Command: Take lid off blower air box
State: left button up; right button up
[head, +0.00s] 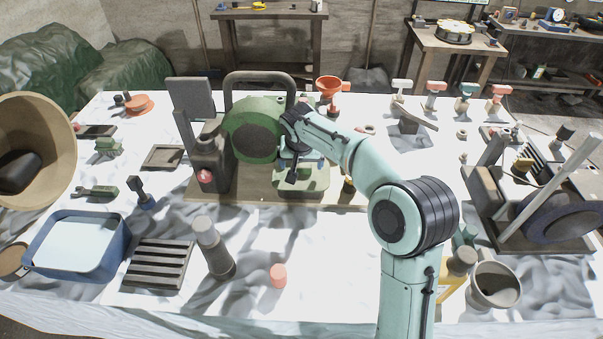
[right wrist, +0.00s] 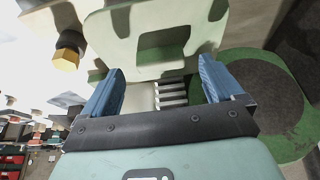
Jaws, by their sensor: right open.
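The blower is a green round housing (head: 255,130) on a wooden board, under a dark arched handle. A pale green box-like part (head: 305,182), seemingly the air box, sits at its right foot. My right gripper (head: 291,166) is over this part, and partly hides it. In the right wrist view the blue fingers of my right gripper (right wrist: 163,82) are apart with nothing gripped. A pale green piece with a cutout (right wrist: 150,35) lies just beyond them, and white ribs (right wrist: 173,92) show between them. I cannot tell which piece is the lid. My left gripper is not in view.
A brass knob (right wrist: 68,52) stands beside the pale green piece. A dark block with a red knob (head: 205,165) stands left of the blower.

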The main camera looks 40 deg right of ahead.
aim_at(301, 171)
jog(key=shift+x, duration=1.25)
jog(key=shift+r, duration=0.1)
jog(key=c, duration=1.1)
jog(key=shift+c, duration=0.2)
